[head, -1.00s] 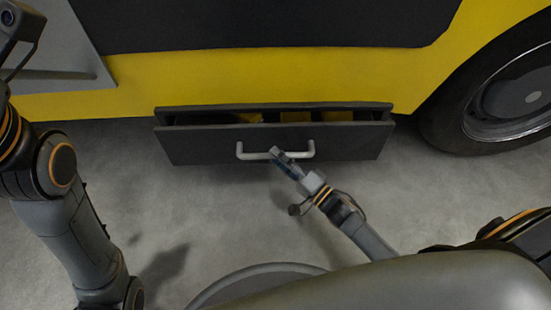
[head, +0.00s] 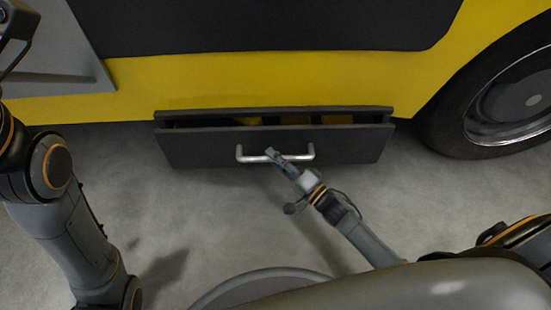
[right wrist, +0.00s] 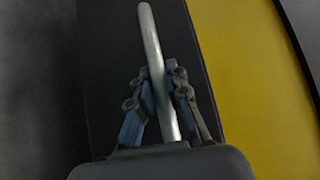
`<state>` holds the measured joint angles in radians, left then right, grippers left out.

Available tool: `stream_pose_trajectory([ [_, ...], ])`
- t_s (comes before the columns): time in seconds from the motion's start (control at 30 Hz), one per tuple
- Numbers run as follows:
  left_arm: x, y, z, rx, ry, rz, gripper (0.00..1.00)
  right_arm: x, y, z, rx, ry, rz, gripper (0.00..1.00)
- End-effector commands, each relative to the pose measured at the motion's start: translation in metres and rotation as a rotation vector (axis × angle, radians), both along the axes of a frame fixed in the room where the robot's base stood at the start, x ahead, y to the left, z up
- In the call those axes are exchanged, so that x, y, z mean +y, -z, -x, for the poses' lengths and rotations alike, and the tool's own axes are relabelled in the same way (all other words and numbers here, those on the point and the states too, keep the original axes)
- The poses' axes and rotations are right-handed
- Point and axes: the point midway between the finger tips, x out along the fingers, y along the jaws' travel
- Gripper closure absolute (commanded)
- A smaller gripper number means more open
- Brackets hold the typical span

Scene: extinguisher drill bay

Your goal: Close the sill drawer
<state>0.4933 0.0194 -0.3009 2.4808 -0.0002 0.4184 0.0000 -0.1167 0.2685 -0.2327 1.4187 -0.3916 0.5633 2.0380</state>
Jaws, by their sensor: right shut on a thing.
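The sill drawer (head: 200,148) is a wide dark grey drawer low in the yellow vehicle side. It stands partly open, with a narrow gap showing behind its front panel. Its pale metal bar handle (head: 247,157) is on the middle of the front. My right gripper (head: 272,153) is shut on the handle near its middle. In the right wrist view the handle bar (right wrist: 149,40) runs between the two fingers (right wrist: 157,95). My left arm is at the left of the head view, but its gripper does not show.
Yellow contents (head: 295,120) show a little inside the drawer. A black tyre (head: 500,110) stands to the right of the drawer. A grey panel (head: 60,50) juts out at the upper left. The grey floor (head: 190,215) in front of the drawer is clear.

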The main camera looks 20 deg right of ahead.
Motion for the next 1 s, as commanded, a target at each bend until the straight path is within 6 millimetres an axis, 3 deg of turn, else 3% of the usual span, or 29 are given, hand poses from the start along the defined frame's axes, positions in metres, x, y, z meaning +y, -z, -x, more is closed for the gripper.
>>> stream_pose_trajectory([
  [0.2,0.000,0.000,0.000,0.000,0.000,0.001,0.61,-0.010,0.000,-0.033,0.000,0.002,0.003,1.00],
  [0.53,0.000,0.000,-0.001,0.001,0.000,0.001,0.61,-0.013,-0.001,-0.039,0.001,0.008,0.004,1.00],
  [0.57,0.000,0.000,-0.001,0.001,0.000,0.001,0.61,-0.014,-0.001,-0.040,0.001,0.009,0.004,0.83],
  [0.67,0.000,0.000,-0.001,0.001,0.000,0.001,0.61,-0.013,-0.001,-0.039,0.001,0.008,0.004,0.62],
  [1.0,0.000,0.000,-0.002,0.005,-0.003,-0.001,0.61,-0.013,0.000,-0.036,0.001,0.004,0.003,0.61],
])
